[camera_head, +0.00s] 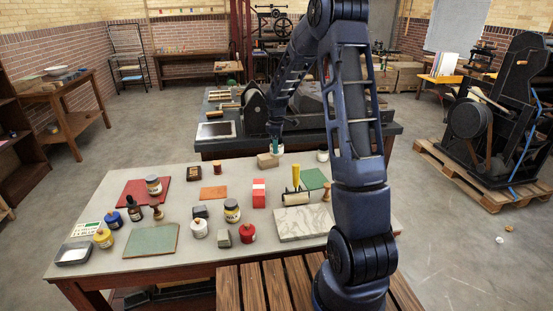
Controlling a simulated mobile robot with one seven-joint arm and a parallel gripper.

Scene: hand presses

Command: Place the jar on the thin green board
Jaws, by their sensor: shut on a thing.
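My gripper (277,145), with teal fingers, is at the far edge of the worktable. It is shut on a small pale thing that looks like a jar (280,149); it is small and partly hidden by the fingers. The held jar is just above or beside a tan block (267,161); I cannot tell whether they touch. A green board (314,179) lies flat on the table right of centre, partly behind my arm. A larger grey-green board with a brown edge (151,240) lies at the front left. Both boards look bare.

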